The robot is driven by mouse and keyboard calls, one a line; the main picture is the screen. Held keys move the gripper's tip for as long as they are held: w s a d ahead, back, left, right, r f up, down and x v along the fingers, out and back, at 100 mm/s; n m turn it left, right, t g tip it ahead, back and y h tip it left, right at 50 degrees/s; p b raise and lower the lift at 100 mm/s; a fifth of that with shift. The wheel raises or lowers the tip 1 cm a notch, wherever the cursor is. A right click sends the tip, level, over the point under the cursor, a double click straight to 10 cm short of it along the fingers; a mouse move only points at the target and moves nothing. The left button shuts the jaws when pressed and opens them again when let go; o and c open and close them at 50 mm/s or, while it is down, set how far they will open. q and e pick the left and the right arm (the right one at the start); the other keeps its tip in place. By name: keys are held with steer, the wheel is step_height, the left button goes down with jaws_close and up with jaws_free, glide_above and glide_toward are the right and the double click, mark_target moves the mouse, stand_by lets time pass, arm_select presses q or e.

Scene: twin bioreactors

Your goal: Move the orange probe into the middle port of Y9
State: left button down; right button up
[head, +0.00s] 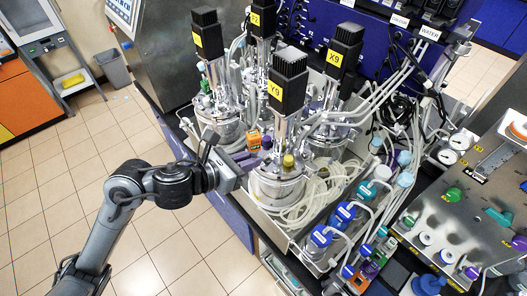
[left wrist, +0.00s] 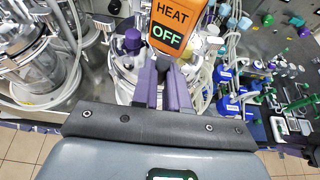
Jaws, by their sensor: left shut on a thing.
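The orange probe (head: 254,140) has an orange-and-black head that reads HEAT OFF, and it also shows in the left wrist view (left wrist: 178,20). My left gripper (head: 257,158) has its purple fingers, seen in the left wrist view (left wrist: 163,64), shut on the probe just below the head. The probe's lower end is hidden by the fingers. The Y9 vessel (head: 277,190) stands just right of the gripper, under a black motor with a yellow Y9 label (head: 275,90). The probe is over the left side of its lid. The middle port cannot be made out. My right gripper is not in view.
An olive cap (head: 288,162) sits on the Y9 lid. Vessel X9 (head: 335,135) and other vessels stand behind, with pale tubing around them. Blue-capped bottles (head: 321,236) stand at the front right. Open tiled floor lies at the left.

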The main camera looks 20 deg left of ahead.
mark_target(263, 162)
arm_select(q)
steer(key=w, duration=0.1)
steer(key=w+d, duration=0.1)
steer(key=w, duration=0.1)
steer(key=w+d, duration=0.1)
steer(key=shift+w+d+r+p, duration=0.1)
steer(key=shift+w+d+p, duration=0.1)
steer(key=shift+p, duration=0.2)
steer(key=shift+f, duration=0.6)
steer(key=shift+s+a+f, duration=0.15)
steer(key=shift+f, duration=0.15)
